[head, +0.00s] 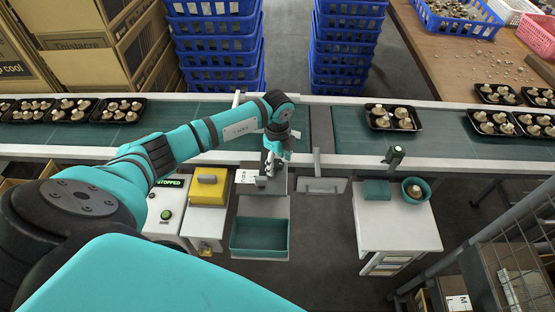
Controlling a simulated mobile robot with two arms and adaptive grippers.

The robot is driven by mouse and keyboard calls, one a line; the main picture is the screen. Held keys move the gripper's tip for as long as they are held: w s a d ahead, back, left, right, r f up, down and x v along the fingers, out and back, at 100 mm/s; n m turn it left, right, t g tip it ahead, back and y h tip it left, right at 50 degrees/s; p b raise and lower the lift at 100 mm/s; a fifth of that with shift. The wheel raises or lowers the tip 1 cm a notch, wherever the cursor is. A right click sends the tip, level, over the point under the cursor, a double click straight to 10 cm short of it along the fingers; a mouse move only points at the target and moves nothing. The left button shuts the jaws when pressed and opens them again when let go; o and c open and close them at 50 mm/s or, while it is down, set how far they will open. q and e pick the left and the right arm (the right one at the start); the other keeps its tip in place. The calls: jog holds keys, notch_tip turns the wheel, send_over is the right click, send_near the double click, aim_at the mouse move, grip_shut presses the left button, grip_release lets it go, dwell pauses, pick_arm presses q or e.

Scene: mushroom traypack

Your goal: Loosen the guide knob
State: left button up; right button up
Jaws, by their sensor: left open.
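My left gripper (268,172) points down at the near edge of the conveyor, above a small grey metal plate with a label (246,176). It is open; its fingers are small and partly hidden by the wrist. I cannot make out the guide knob clearly; the gripper may cover it. A grey guide bar (317,165) crosses the conveyor's near rail just right of the gripper. My right gripper is not in view.
The green conveyor belt (345,135) carries black mushroom trays (393,124); the control box display reads STOPPED (171,183).

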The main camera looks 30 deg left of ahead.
aim_at(278, 163)
pick_arm(q)
notch_tip(278, 163, up, 12)
dwell(0.6)
dwell(0.4)
